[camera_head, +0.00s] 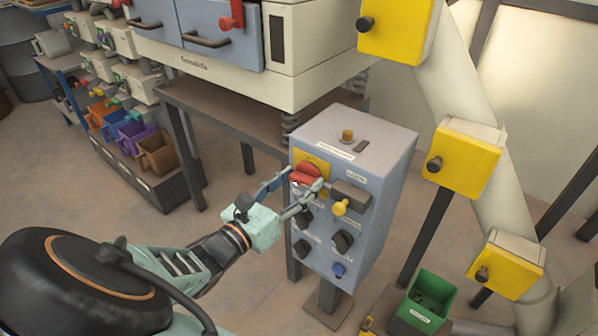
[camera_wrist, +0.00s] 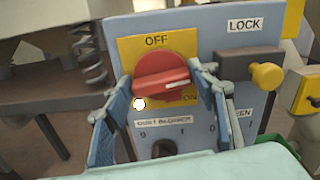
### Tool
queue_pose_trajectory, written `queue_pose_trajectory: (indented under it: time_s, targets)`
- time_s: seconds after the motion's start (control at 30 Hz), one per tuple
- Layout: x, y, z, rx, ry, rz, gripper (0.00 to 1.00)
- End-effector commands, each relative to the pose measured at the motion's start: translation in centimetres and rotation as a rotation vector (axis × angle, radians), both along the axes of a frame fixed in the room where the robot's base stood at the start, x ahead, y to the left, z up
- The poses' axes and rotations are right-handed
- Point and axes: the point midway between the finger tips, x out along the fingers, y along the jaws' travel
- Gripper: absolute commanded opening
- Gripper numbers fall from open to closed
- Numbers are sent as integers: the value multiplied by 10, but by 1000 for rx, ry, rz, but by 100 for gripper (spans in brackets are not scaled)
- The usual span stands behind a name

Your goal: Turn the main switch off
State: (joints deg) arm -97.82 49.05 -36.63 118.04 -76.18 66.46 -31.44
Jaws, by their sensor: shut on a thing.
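The main switch is a red rotary knob (camera_head: 305,174) on a yellow plate, on the front of the grey control box (camera_head: 380,150). In the wrist view the red knob (camera_wrist: 160,75) has OFF printed above it and ON at its lower right. Its white mark lies nearly level and points right, toward the ON side. My gripper (camera_head: 302,179) reaches the knob from the front. In the wrist view its two blue-grey fingers (camera_wrist: 160,80) are shut on the knob, one at its left and one at its right.
A yellow knob on a grey block (camera_wrist: 266,76), under the LOCK label, sits close right of my right finger. A green bin (camera_head: 425,300) stands at lower right. The machine table (camera_head: 220,115) is behind left.

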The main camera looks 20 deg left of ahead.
Motion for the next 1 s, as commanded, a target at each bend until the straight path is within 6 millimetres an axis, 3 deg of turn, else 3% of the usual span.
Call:
queue_pose_trajectory:
  time_s: [0.13, 1.0]
  targets:
    - [0, -1, 8, -95, 41, -3, 28]
    - [1, 1, 1, -804, 337, -2, 28]
